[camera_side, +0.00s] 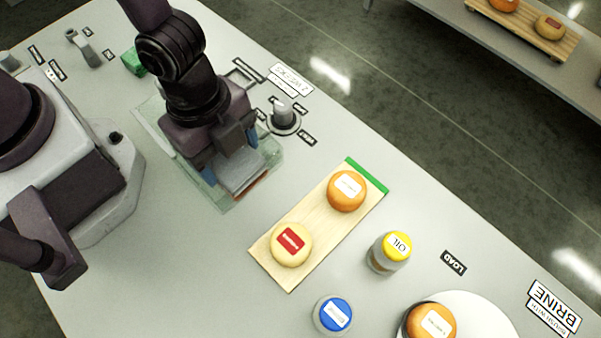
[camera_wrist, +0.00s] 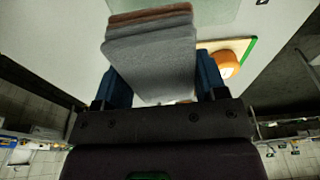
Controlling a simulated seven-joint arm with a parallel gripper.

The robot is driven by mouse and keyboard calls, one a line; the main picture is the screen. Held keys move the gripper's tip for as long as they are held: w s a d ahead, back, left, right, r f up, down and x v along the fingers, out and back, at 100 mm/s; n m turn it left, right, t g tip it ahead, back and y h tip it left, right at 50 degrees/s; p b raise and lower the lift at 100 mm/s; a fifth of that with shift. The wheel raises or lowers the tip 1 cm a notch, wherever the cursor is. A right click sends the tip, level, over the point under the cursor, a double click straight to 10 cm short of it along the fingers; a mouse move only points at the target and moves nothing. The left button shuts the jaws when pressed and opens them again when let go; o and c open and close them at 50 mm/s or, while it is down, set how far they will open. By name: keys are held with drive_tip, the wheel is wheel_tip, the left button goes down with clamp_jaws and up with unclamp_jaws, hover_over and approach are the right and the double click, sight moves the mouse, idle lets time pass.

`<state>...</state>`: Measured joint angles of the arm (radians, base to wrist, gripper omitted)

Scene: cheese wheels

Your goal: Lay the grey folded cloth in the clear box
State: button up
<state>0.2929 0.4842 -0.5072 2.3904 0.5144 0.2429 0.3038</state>
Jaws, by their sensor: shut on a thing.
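My gripper (camera_side: 229,157) is shut on the grey folded cloth (camera_side: 242,174), with a blue finger pad on each side of it. In the wrist view the cloth (camera_wrist: 155,58) lies in layers between the fingers, with a reddish-brown layer (camera_wrist: 150,15) at its far end. The clear box (camera_side: 222,203) is a shallow, greenish see-through tray. The gripper and cloth are over its near right part, seen from the side. My arm hides much of the box. I cannot tell whether the cloth touches its floor.
A wooden board (camera_side: 277,268) with an orange cheese wheel (camera_side: 346,192) and a pale one (camera_side: 291,245) lies to the right. Beyond it stand a yellow-lidded jar (camera_side: 390,252) and a blue-lidded jar (camera_side: 333,315).

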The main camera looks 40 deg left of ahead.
sight(202, 255)
drive_tip(key=s+d+f+m+g+y, duration=0.2)
drive_tip(key=s+d+m, duration=0.2)
drive_tip(key=s+m, duration=1.05)
drive_tip(key=shift+w+a+f+m, duration=0.1)
drive_tip(key=shift+w+f+m, duration=0.55)
drive_tip(key=shift+f, duration=0.6)
drive_tip(key=shift+w+f+m, duration=0.65)
drive_tip(key=shift+w+f, duration=0.05)
drive_tip(key=shift+f, duration=0.6)
drive_tip(key=shift+w+a+f+m, duration=0.1)
drive_tip(key=shift+w+f+m, duration=0.55)
drive_tip(key=shift+f, duration=0.6)
drive_tip(key=o, duration=0.9)
drive_tip(key=shift+f, duration=0.1)
drive_tip(key=shift+c, duration=0.2)
